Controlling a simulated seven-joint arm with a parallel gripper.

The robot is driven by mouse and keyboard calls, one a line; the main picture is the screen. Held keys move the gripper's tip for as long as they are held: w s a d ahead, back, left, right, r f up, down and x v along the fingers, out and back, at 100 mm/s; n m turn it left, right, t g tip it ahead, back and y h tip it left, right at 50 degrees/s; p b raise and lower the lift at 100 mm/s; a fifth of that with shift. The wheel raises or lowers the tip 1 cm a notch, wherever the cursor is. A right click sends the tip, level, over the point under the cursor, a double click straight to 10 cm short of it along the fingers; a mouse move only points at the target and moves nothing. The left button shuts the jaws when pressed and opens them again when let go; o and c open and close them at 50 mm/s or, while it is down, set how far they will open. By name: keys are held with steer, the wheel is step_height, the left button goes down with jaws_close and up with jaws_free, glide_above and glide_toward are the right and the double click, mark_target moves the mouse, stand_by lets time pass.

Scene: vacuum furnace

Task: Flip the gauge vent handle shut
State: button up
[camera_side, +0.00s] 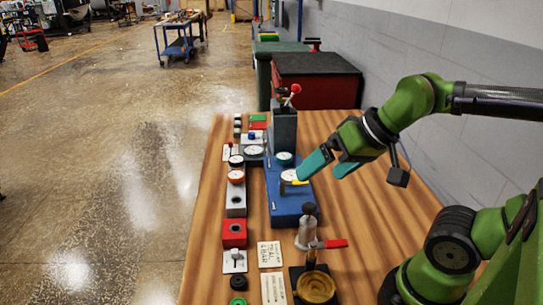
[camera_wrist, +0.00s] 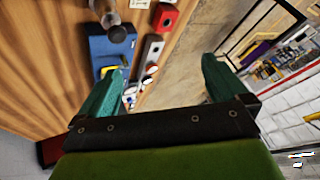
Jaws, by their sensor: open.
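A small yellow handle (camera_side: 299,183) sticks out to the right beside a white-faced gauge (camera_side: 288,175) on the blue furnace base (camera_side: 291,211). I take it for the gauge vent handle. In the wrist view, the yellow handle (camera_wrist: 108,71) shows just past the tip of my left-hand finger, against the blue base (camera_wrist: 103,43). My gripper (camera_side: 319,174) is open, with two teal fingers and nothing between them. One fingertip is close above and right of the handle in the side view; I cannot tell whether they touch. The wrist view shows the gripper (camera_wrist: 163,67) spread wide.
A red-handled valve (camera_side: 334,243) stands in front of the blue base. A grey column (camera_side: 284,130) with a red-knobbed lever (camera_side: 295,88) rises behind it. Gauges and a red block (camera_side: 234,233) line the left. The wooden table (camera_side: 350,215) is clear on the right.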

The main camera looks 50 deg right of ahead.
steer(key=shift+d, duration=0.1)
steer(key=shift+c, duration=1.1)
steer(key=shift+w+d+f, duration=0.1)
steer(key=shift+f, duration=0.3)
steer(key=shift+c, duration=1.2)
steer(key=w+d+g, duration=0.1)
steer(key=w+d, duration=0.2)
steer(key=w+d+f+m+g, duration=0.1)
steer(key=w+d+g, duration=0.1)
steer(key=w, duration=0.2)
steer(key=w+d+m+g+h, duration=0.1)
steer(key=w+d, duration=0.2)
steer(key=w, duration=0.1)
steer(key=shift+w+d+f, duration=0.2)
steer(key=shift+d, duration=0.1)
jaws_close()
steer(key=w+d+f+m+g+y, duration=0.1)
steer(key=w+d+f+g, duration=0.1)
steer(key=w+d, duration=0.3)
steer(key=w+d+f+m+g+y, duration=0.1)
steer(key=w+d+g, duration=0.3)
steer(key=d, duration=0.4)
steer(key=shift+w+d+f+m, duration=0.2)
steer(key=shift+w+f+m, duration=0.4)
steer(key=shift+w, duration=0.3)
